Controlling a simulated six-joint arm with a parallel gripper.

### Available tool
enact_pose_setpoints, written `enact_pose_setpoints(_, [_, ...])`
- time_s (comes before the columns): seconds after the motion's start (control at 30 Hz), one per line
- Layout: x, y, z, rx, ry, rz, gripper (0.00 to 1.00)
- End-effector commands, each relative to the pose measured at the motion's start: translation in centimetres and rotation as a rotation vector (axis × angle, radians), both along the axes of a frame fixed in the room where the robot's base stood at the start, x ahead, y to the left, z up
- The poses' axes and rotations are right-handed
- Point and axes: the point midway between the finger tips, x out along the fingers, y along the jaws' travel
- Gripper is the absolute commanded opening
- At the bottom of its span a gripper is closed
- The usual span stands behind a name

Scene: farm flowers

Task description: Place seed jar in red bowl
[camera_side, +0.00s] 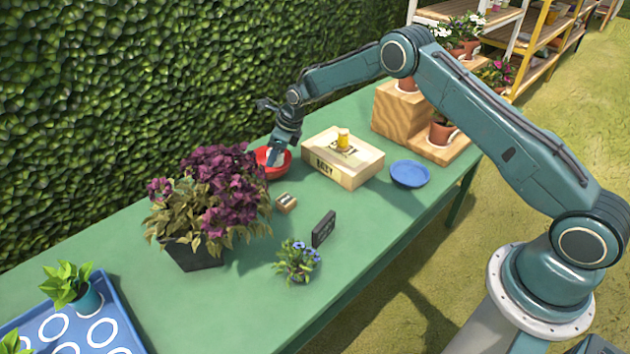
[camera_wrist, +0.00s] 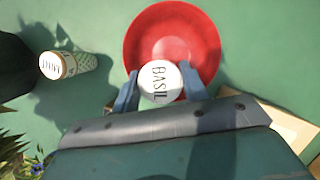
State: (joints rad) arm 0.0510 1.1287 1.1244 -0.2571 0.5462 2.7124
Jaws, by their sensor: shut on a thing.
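My gripper (camera_wrist: 160,90) is shut on a jar with a white lid marked BASIL (camera_wrist: 160,82). In the wrist view one finger is on each side of the lid. The red bowl (camera_wrist: 172,22) lies behind and around the jar in that view, with the jar over its near part. In the side view my gripper (camera_side: 276,158) points down at the red bowl (camera_side: 263,153), behind the purple plant. The held jar is hard to make out there, and I cannot tell whether it touches the bowl.
A wooden crate (camera_side: 338,172) with a yellow jar (camera_side: 343,138) on top stands right of the bowl. A purple plant (camera_side: 210,195) stands close in front. Another jar (camera_wrist: 66,64) is left in the wrist view.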

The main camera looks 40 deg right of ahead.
Motion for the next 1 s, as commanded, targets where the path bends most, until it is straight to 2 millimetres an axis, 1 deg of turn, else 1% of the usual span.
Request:
enact_pose_setpoints(0.03, [0.0, 0.0, -0.4, 0.0, 0.0, 0.0, 0.21])
enact_pose_setpoints(0.1, [0.0, 0.0, -0.6, 0.0, -0.001, 0.0, 0.21])
enact_pose_setpoints(0.4, [0.0, 0.0, -0.7, -0.001, -0.002, 0.001, 0.21])
enact_pose_setpoints(0.97, [0.0, 0.0, -1.8, -0.001, -0.002, 0.001, 0.21])
enact_pose_setpoints(1.0, [0.0, 0.0, -1.9, -0.001, -0.002, 0.001, 0.45])
